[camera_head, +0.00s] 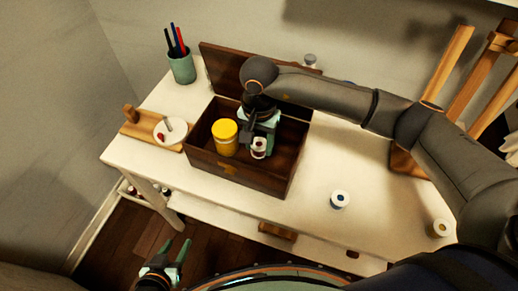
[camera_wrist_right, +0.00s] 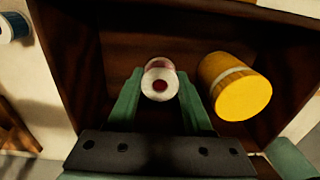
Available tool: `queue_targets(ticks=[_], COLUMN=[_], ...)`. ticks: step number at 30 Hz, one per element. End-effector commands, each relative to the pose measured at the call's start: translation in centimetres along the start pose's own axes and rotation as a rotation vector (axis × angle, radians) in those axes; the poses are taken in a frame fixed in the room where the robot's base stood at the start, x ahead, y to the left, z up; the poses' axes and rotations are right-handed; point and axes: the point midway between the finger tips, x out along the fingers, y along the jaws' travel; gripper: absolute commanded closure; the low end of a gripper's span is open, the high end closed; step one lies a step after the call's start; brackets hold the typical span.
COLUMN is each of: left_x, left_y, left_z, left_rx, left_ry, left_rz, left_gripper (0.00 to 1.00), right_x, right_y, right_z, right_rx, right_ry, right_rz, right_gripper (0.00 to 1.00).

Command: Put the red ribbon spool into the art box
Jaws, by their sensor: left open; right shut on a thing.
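The red ribbon spool (camera_head: 258,148), with white ends and a red centre, is inside the open dark wooden art box (camera_head: 232,178). My right gripper (camera_head: 260,138) reaches down into the box and is shut on it. In the right wrist view the spool (camera_wrist_right: 158,82) sits between the two green fingers (camera_wrist_right: 160,100), above or at the box floor; I cannot tell which. My left gripper (camera_head: 175,252) is open and empty, low in front of the table.
A yellow jar (camera_head: 224,138) stands in the box beside the spool; it also shows in the right wrist view (camera_wrist_right: 238,88). A blue-centred spool (camera_head: 340,200) and a tan spool (camera_head: 439,228) stand on the white table (camera_head: 320,165). A pen cup (camera_head: 182,68) stands at the back left.

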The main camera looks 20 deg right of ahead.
Motion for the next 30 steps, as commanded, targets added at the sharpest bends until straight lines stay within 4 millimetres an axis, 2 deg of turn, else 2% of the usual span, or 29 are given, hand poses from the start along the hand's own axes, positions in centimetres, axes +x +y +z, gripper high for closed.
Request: queue_targets(ticks=[6, 18, 19, 26, 30], left_x=[-0.3, 0.1, 0.0, -0.1, -0.1], left_y=[0.0, 0.0, 0.0, 0.1, 0.1], left_z=[-0.5, 0.0, -0.2, -0.2, -0.3], left_rx=[0.000, 0.001, 0.001, 0.000, 0.001], left_ry=[0.005, 0.008, 0.005, 0.004, 0.005], left_rz=[0.000, 0.000, 0.001, 0.002, 0.003], left_gripper=[0.50, 0.50, 0.50, 0.50, 0.50], right_x=[3.0, 3.8, 3.6, 3.6, 3.6], right_y=[0.0, -0.1, -0.1, -0.1, 0.0], right_z=[-0.1, -0.2, -0.2, -0.1, -0.1], right_rx=[0.002, 0.001, 0.001, 0.001, 0.001], right_ry=[-0.003, 0.000, 0.000, 0.000, -0.001], right_rz=[0.003, 0.000, 0.000, 0.001, 0.001], right_gripper=[1.00, 1.00, 0.46, 0.20, 0.19])
